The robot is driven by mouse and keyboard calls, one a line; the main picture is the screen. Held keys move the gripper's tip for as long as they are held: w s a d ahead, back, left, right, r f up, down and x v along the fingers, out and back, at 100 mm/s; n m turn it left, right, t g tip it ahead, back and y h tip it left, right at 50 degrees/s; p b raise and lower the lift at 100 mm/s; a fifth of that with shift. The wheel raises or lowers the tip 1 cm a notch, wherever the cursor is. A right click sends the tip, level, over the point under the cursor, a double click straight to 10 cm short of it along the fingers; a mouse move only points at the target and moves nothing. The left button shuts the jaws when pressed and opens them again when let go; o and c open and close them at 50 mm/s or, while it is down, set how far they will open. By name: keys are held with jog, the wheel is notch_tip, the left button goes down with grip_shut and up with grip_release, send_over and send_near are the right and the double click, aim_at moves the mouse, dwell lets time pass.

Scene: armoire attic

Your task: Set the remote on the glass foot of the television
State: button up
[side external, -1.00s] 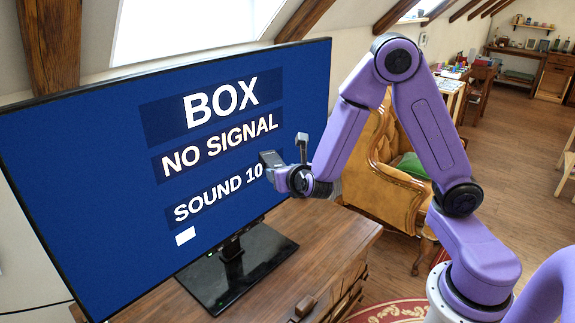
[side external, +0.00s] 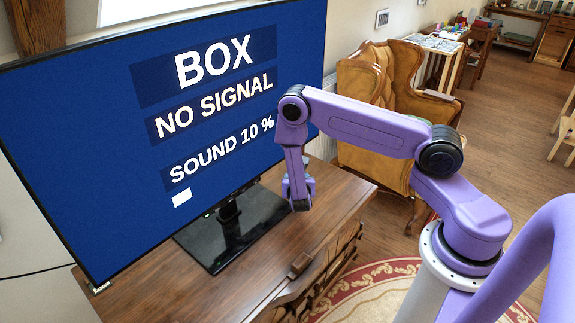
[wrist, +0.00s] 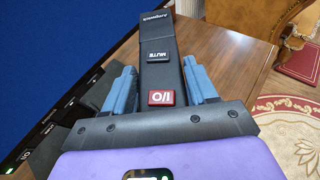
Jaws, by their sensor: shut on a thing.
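The television (side external: 95,150) stands on the wooden cabinet, its blue screen lit. Its glossy black glass foot (side external: 215,250) lies flat on the cabinet top, and its visible part looks bare. My gripper (side external: 298,192) points down just right of the foot in the side view; its fingertips are hard to make out there. In the wrist view my gripper (wrist: 162,82) has its blue fingers shut on the dark remote (wrist: 158,45), which shows a MUTE key and a red power button. The remote extends forward beyond the fingers. I cannot tell its height above the cabinet.
The wooden cabinet top (side external: 150,285) has free room in front of the foot. A tan leather armchair (side external: 375,150) stands behind my arm. A red patterned rug (side external: 375,285) lies on the floor.

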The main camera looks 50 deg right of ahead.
jog(key=f, duration=0.2)
jog(key=s+d+f, duration=0.1)
jog(key=f, duration=0.1)
jog(key=shift+f, duration=0.1)
notch_tip(320, 180, down, 3)
jog(key=a, duration=0.2)
jog(key=n+t+y, duration=0.3)
jog(key=n+y, duration=0.2)
send_over(262, 233)
notch_tip(262, 233, down, 2)
jog(key=shift+w+d+f, duration=0.1)
jog(key=shift+w+f, duration=0.05)
jog(key=shift+f, duration=3.2)
jog(key=shift+f, duration=0.55)
jog(key=o, duration=1.3)
